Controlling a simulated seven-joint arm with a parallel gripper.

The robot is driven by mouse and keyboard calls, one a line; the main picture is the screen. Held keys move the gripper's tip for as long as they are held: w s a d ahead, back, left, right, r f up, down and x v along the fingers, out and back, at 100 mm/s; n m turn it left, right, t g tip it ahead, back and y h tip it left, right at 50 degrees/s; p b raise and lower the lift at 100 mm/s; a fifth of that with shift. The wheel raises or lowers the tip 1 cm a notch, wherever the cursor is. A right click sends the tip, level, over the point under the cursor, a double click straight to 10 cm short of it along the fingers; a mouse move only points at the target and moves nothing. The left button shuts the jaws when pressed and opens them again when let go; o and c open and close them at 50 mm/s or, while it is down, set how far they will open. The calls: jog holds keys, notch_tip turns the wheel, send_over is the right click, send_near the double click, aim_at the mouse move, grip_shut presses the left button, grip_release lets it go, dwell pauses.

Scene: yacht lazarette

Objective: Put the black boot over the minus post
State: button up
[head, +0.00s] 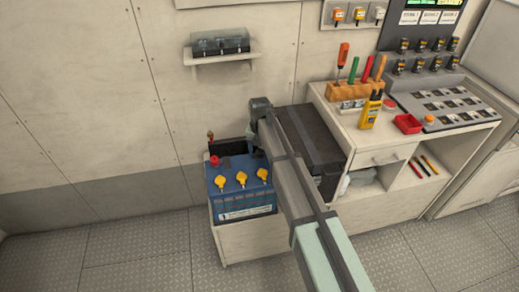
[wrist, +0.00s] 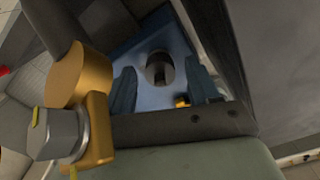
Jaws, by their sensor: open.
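The blue battery (head: 240,190) stands low against the wall, with yellow caps on its top; its blue top also shows in the wrist view (wrist: 150,45). My gripper (head: 254,148) is over its back right corner. In the wrist view my gripper (wrist: 161,88) is open, one finger on each side of a short dark cylinder (wrist: 160,70) with a grey upper face. It looks like the black boot or the minus post; I cannot tell which, nor whether the fingers touch it. In the head view my arm hides that spot. A red boot (head: 214,160) is at the battery's back left.
A brass clamp with a grey bolt (wrist: 78,95) and a dark cable loom close on the left of the wrist view. A dark box (head: 312,140) and a workbench (head: 375,142) stand right of the battery. The floor (head: 130,250) in front is clear.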

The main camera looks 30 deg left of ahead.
aim_at(259, 149)
notch_tip(259, 149, up, 13)
dwell(0.6)
jog(key=shift+r, duration=0.1)
dwell(0.3)
jog(key=s+d+f+m, duration=0.4)
jog(key=s+d+f, duration=0.9)
jog(key=d, duration=0.3)
jog(key=s+d+f+m+g+h, duration=0.1)
jog(key=s+d+f+m+g, duration=0.1)
jog(key=d+f+m, duration=0.85)
jog(key=s+d+f+m+g, duration=0.1)
jog(key=s+d+f+m, duration=0.1)
jog(key=d+f+m, duration=0.85)
jog(key=s+d+f+m+g, duration=0.1)
jog(key=s+d+f+m, duration=0.3)
jog(key=s+d+m, duration=0.1)
jog(key=s+d+f+m+g, duration=0.1)
jog(key=s+d+f+m, duration=0.3)
jog(key=s+d, duration=0.4)
jog(key=s+d+f+m+g+y, duration=0.1)
jog(key=s+d+f+m, duration=0.3)
jog(key=d, duration=0.5)
jog(key=s+m, duration=0.2)
jog(key=s, duration=0.1)
jog(key=shift+m+g, duration=0.3)
jog(key=shift+g, duration=0.1)
jog(key=shift+f, duration=0.1)
